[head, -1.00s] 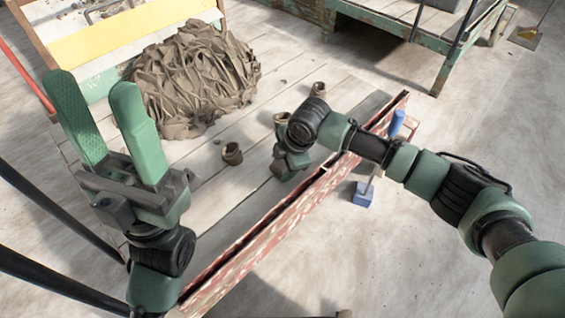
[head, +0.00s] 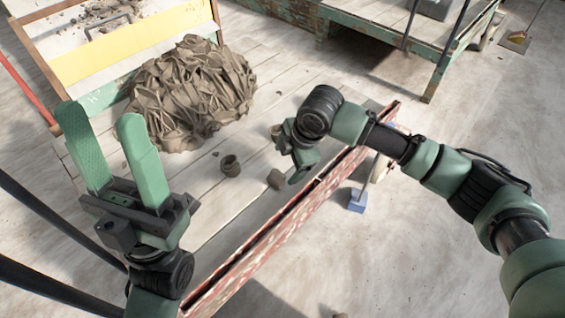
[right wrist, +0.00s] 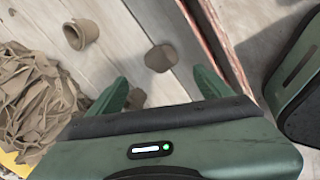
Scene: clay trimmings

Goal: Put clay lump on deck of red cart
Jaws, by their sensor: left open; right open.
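The red cart's plank deck (head: 222,205) lies in mid-view in the head view, edged by a worn red side board (head: 290,215). A small brown clay lump (head: 276,179) rests on the deck near that board; it also shows in the right wrist view (right wrist: 162,58), ahead of the fingers and apart from them. A rolled clay piece (head: 230,166) lies to its left, and another piece (head: 277,131) is partly hidden by my right gripper. My right gripper (head: 290,160) is open and empty just above the deck. My left gripper (head: 103,135) is open, raised and empty.
A large heap of clay trimmings (head: 190,90) covers the deck's far part. A yellow-edged tray (head: 110,50) stands behind it. A green-framed platform (head: 440,50) stands at the back right. A blue block (head: 357,201) is on the floor beyond the red board.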

